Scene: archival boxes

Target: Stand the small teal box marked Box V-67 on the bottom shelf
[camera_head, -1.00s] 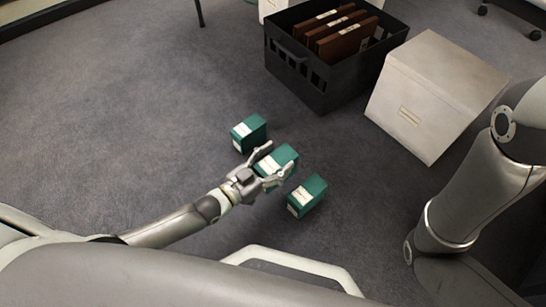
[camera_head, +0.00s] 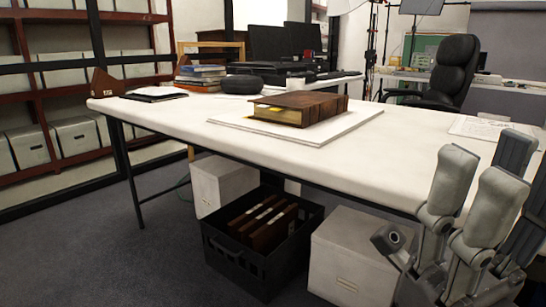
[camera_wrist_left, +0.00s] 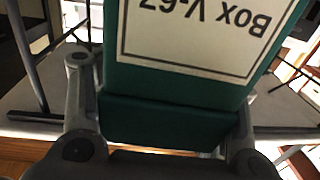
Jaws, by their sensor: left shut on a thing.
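The teal box marked Box V-67 (camera_wrist_left: 170,120) fills the middle of the left wrist view, its white label (camera_wrist_left: 195,35) upside down there. My left gripper (camera_wrist_left: 160,130) is shut on it, one finger on each side. Neither shows in the head view. My right gripper (camera_head: 470,220) seems to be the grey jointed part at the right of the head view; whether it is open or shut is unclear. A red shelf unit stands at the far left, its bottom shelf (camera_head: 85,161) carrying several pale boxes.
A white table (camera_head: 400,135) with a large brown book (camera_head: 300,108) crosses the middle. Beneath it are a black crate (camera_head: 245,265) of brown folders and pale boxes (camera_head: 350,255). A dark table leg (camera_head: 128,175) stands before the shelves. Grey floor (camera_head: 110,245) is clear at left.

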